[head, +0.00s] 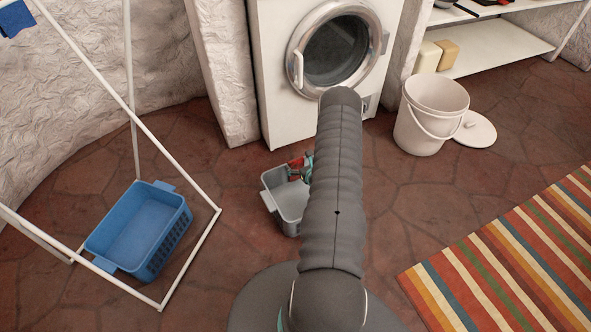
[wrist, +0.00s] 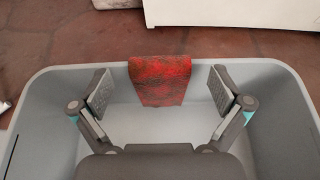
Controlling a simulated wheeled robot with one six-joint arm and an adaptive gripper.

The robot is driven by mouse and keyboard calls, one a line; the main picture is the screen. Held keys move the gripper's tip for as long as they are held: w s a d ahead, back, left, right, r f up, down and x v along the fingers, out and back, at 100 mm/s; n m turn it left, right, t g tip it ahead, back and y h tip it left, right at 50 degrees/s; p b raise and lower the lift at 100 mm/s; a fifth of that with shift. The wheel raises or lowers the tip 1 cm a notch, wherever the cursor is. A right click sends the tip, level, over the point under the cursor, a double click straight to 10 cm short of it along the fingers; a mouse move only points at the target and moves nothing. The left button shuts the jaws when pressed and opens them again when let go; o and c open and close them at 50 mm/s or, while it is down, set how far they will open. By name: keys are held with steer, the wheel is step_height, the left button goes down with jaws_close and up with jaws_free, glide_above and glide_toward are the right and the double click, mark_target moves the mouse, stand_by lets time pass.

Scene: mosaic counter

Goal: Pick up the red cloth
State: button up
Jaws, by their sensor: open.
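The red cloth (wrist: 160,80) hangs over the far rim of a grey bin (wrist: 45,100) in the wrist view. In the head view a bit of the red cloth (head: 297,163) shows at the rim of the grey bin (head: 288,205), partly hidden by my arm. My gripper (wrist: 160,92) is open, with one finger on each side of the cloth and a gap to both. In the head view only part of my gripper (head: 303,172) shows beside my arm. The visible inside of the bin looks empty.
A white washing machine (head: 268,60) stands behind the bin. A blue basket (head: 150,225) sits within a white rack (head: 185,255) at left. A white bucket (head: 425,125), a round lid (head: 478,130) and a striped rug (head: 510,265) are at right. Bare floor lies left of the bin.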

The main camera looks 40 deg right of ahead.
steer(key=shift+w+d+f, duration=0.1)
steer(key=shift+w+f, duration=0.15)
steer(key=shift+w, duration=0.45)
steer(key=c, duration=1.3)
steer(key=shift+r, duration=0.1)
